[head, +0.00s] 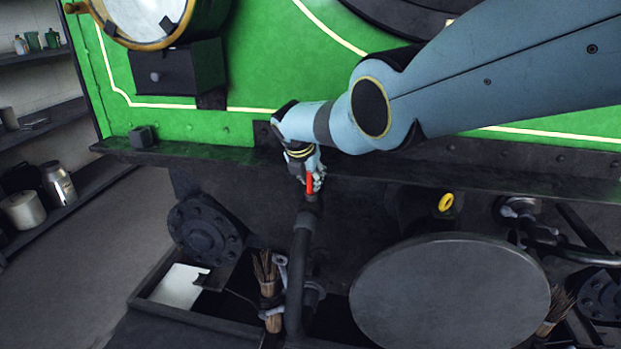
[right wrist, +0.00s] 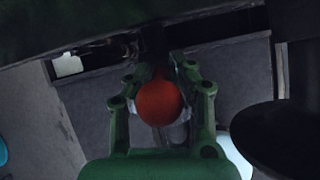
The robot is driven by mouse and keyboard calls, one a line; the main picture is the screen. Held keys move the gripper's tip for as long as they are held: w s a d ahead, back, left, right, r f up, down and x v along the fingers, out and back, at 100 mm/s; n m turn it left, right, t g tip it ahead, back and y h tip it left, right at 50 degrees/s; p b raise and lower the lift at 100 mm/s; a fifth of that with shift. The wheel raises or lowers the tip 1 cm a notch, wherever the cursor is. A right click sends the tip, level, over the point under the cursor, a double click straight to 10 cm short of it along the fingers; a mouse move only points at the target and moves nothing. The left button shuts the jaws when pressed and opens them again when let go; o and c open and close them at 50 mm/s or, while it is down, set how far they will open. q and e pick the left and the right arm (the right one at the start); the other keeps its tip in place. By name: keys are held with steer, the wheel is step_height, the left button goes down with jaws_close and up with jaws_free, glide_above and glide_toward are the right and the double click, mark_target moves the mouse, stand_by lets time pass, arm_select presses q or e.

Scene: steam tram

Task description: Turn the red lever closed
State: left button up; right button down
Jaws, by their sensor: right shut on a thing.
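The red lever (head: 309,183) stands at the top of a dark vertical pipe (head: 299,250), below the green tram panel. My right gripper (head: 312,172) comes down from above and is shut on the lever. In the right wrist view the lever's round red end (right wrist: 159,102) sits between the two fingers of my right gripper (right wrist: 160,100). Part of the lever is hidden behind the fingers. My left gripper does not show in either view.
A large round dark disc (head: 450,292) stands to the right of the pipe. A flanged pipe end (head: 205,231) is at left. Below, an open tray (head: 146,290) holds a bundle of twigs (head: 268,285).

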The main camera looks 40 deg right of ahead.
steer(key=c, duration=1.2)
jaws_free()
steer(key=shift+a, duration=0.1)
steer(key=shift+r, duration=0.1)
steer(key=shift+s+a+r, duration=0.1)
steer(key=shift+a+r, duration=0.05)
steer(key=shift+r, duration=0.25)
steer(key=v, duration=1.1)
steer(key=shift+s, duration=0.1)
